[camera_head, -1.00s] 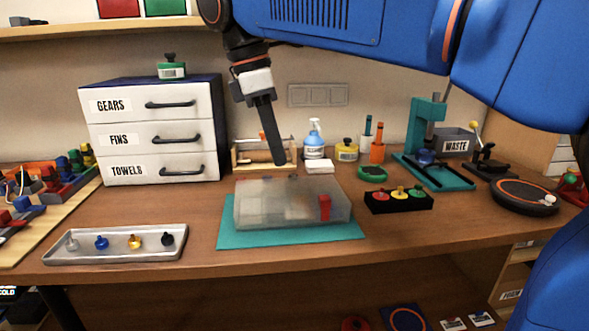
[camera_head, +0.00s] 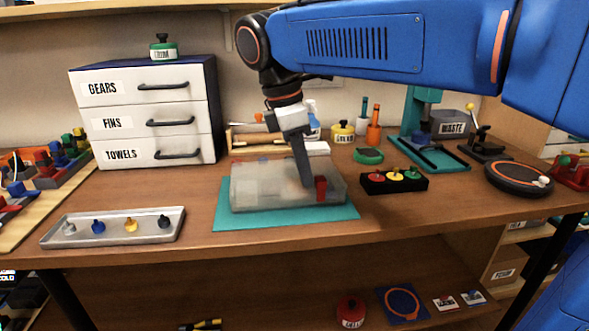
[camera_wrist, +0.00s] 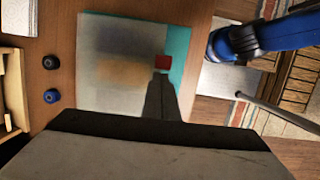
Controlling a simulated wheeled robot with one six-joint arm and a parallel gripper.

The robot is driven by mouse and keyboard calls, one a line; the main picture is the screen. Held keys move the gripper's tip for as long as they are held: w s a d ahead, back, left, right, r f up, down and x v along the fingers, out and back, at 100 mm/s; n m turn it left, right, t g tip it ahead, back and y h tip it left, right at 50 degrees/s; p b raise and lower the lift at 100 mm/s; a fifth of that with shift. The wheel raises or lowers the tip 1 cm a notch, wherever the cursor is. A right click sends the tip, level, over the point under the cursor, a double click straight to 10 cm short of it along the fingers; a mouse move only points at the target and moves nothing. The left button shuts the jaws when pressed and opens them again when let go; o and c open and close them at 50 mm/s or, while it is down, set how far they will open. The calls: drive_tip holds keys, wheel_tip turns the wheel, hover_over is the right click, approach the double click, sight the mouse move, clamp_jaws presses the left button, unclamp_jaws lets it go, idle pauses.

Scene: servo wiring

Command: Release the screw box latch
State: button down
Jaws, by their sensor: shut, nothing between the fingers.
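The screw box (camera_head: 262,187) is a translucent grey box on a teal mat (camera_head: 236,221) in the middle of the bench. Its latch (camera_head: 321,189) is a small red block on the front right of the box. My gripper (camera_head: 308,185) is shut and empty, pointing down, with its tip just left of and beside the latch. In the wrist view the latch (camera_wrist: 163,62) shows right at the fingertips (camera_wrist: 160,76), and the box (camera_wrist: 112,70) spreads to the left. I cannot tell whether the tip touches the latch.
A metal tray (camera_head: 120,235) with several small coloured knobs lies to the left. A black block (camera_head: 397,185) with red, yellow and green knobs stands close to the right of the box. A drawer cabinet (camera_head: 147,120) stands behind left. The bench front is clear.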

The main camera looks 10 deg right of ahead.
drive_tip(key=shift+d, duration=0.15)
drive_tip(key=shift+d, duration=1.3)
drive_tip(key=a, duration=0.4)
drive_tip(key=shift+a, duration=0.2)
drive_tip(key=v, duration=1)
drive_tip(key=shift+d, duration=0.15)
